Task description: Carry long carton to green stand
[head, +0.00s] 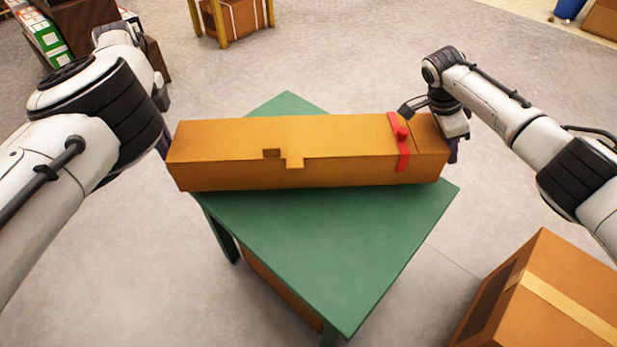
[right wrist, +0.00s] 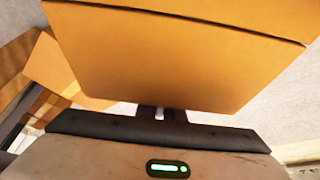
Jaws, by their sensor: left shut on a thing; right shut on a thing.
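The long carton (head: 230,170) is an orange-brown box with a red strap and knob near its right end. In the head view it lies lengthwise across and over the back part of the green stand (head: 330,250); I cannot tell whether it touches the top. My left gripper (head: 166,145) is shut on the carton's left end, mostly hidden behind my arm. My right gripper (head: 450,150) is shut on the carton's right end. In the right wrist view the carton (right wrist: 170,60) fills the top, close against my right gripper (right wrist: 160,113).
A taped cardboard box (head: 545,300) stands on the floor at the front right. Another box sits under the green stand. A yellow-legged stand (head: 222,25) with a box is at the back. Shelving with coloured packages (head: 45,40) is at the back left. Grey floor is open around.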

